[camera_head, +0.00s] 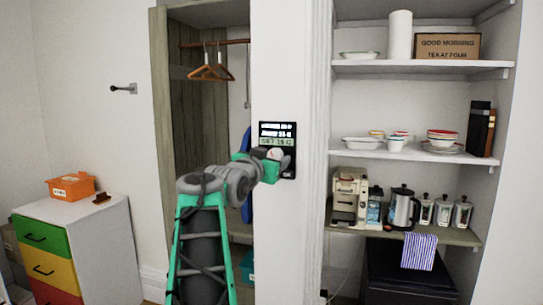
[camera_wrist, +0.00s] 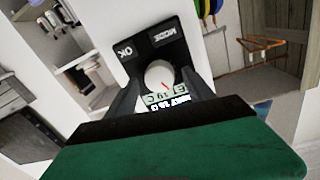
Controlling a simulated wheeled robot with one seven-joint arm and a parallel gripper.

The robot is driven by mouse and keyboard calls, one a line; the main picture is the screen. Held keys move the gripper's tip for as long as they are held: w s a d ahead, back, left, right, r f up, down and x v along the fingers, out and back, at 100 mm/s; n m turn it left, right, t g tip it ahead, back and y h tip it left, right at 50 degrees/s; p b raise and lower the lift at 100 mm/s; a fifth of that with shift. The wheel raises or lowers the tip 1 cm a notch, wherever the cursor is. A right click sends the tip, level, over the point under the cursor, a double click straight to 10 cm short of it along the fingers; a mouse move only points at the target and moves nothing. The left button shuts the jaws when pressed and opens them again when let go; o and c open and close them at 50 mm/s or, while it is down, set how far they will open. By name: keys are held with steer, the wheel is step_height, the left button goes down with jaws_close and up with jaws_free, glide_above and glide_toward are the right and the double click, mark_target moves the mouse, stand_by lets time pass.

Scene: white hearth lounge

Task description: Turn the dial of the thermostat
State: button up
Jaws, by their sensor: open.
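The thermostat is a black panel (camera_head: 291,143) on the white wall post, with lit text lines on its screen. Its round white dial (camera_wrist: 159,74) has a red mark and sits between the OK and MODE buttons and the screen in the wrist view. The dial also shows, partly hidden, in the head view (camera_head: 274,153). My gripper (camera_wrist: 163,79) is open, pointed at the panel, with one dark finger on either side of the dial. I cannot tell whether the fingers touch it. In the head view my gripper (camera_head: 266,155) covers the panel's lower left.
Left of the post is an open wardrobe with wooden hangers (camera_head: 208,73). Right of it, shelves hold dishes, a coffee machine (camera_head: 346,197) and a kettle (camera_head: 403,208). A drawer cabinet (camera_head: 103,235) with an orange bin (camera_head: 71,188) stands at far left.

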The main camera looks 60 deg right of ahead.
steer(key=shift+d, duration=0.1)
jaws_close()
stand_by(0.7)
